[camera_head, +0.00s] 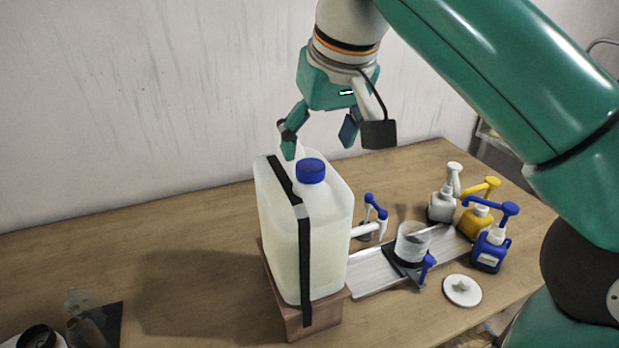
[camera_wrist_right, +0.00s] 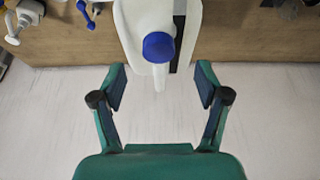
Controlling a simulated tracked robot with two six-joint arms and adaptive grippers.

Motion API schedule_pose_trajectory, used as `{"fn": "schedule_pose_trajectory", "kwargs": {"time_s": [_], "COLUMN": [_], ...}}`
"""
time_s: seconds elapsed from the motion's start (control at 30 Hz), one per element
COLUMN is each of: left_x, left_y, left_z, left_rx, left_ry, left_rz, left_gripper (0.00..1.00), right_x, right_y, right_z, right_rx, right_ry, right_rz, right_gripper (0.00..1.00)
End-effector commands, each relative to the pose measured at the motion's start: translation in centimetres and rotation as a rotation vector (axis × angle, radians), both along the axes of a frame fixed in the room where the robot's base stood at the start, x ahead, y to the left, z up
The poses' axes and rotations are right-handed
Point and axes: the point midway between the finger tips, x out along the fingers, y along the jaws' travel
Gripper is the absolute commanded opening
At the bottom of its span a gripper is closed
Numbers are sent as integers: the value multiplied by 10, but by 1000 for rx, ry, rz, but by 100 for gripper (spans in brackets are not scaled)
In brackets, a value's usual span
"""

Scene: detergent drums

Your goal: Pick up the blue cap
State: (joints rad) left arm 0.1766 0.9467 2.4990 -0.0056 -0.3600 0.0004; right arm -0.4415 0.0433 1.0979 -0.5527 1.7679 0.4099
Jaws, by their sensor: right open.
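The blue cap (camera_head: 311,170) sits on the neck of a large translucent white drum (camera_head: 328,240) with a black strap. In the right wrist view the cap (camera_wrist_right: 159,47) shows from above, beyond the fingertips and roughly centred between them. My right gripper (camera_head: 320,140) is open and empty, above and slightly behind the cap, pointing down. Its two fingers are spread apart in the right wrist view (camera_wrist_right: 160,88). The gripper does not touch the cap. My left gripper is not in view.
The drum stands on a wooden block (camera_head: 315,322) on the table (camera_head: 190,270). To its right are a metal tray (camera_head: 375,270), a clear beaker (camera_head: 412,242), a white lid (camera_head: 462,291) and several pump bottles (camera_head: 490,248). A wall is behind. The table left of the drum is mostly clear.

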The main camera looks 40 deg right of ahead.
Motion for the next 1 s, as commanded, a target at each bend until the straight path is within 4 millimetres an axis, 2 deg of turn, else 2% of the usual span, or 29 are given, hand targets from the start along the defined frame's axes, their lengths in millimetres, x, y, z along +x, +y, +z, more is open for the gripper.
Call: {"fn": "schedule_pose_trajectory", "kwargs": {"time_s": [0.27, 0.43, 0.6, 0.87, 1.0], "left_x": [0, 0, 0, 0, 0], "left_y": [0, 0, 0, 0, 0], "left_z": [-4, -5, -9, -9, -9], "left_rx": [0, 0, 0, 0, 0], "left_ry": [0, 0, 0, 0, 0], "left_rz": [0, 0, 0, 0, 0], "left_gripper": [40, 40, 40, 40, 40], "right_x": [9, 24, 30, 31, 31], "right_y": [-3, -8, -9, -9, -8], "right_z": [-16, -36, -52, -53, -53], "right_rx": [-1, -1, 1, 0, 0], "right_ry": [0, 3, 0, -1, -1], "right_rz": [-1, -2, 0, 1, 1], "right_gripper": [75, 75, 75, 75, 51]}}
